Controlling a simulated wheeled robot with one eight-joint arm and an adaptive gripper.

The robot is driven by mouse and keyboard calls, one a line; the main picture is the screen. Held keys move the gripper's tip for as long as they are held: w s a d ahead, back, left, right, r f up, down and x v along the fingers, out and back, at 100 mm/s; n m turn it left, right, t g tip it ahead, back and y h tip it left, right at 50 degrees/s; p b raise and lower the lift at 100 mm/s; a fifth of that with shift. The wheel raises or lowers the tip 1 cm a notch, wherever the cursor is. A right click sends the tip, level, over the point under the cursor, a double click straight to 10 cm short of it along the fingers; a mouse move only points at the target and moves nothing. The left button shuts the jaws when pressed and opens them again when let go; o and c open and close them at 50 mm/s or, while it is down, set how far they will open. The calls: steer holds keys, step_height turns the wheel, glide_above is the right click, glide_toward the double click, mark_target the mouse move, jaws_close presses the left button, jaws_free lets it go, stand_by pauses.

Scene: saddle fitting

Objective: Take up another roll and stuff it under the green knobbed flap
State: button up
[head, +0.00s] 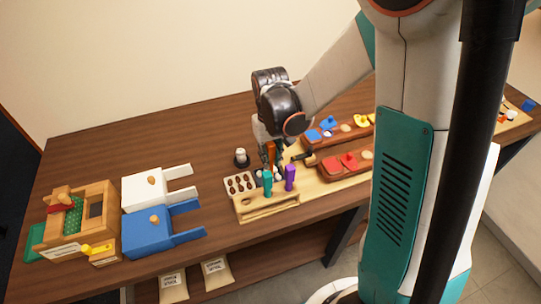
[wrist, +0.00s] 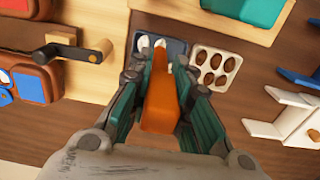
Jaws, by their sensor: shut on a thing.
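My gripper (head: 271,165) is shut on a long orange piece (wrist: 158,105), which also shows between the fingers in the head view. Its fingers point down at a dark tray (wrist: 178,47) holding small white pieces (wrist: 143,44), which may be rolls. The orange piece's tip is over or in that tray; I cannot tell whether it touches a white piece. Brown long blocks carry knobbed flaps: a red flap (head: 348,161), a blue flap (head: 327,123) and a yellow flap (head: 361,121). I cannot make out a green knobbed flap; my arm covers part of the blocks.
A pale tray of brown pieces (head: 239,184) sits beside the dark tray. A teal handle (head: 267,181) and a purple handle (head: 290,177) stand upright in a wooden rack (head: 265,207). White and blue knobbed panels and a wooden box (head: 105,194) occupy the left. The table's back left is clear.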

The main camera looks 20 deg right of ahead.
mark_target(270, 144)
steer(key=shift+f+b, duration=1)
steer(key=shift+f, duration=0.05)
stand_by(1.7)
steer(key=shift+r+p, duration=2.4)
steer(key=shift+r, duration=1.1)
steer(key=shift+r, duration=0.1)
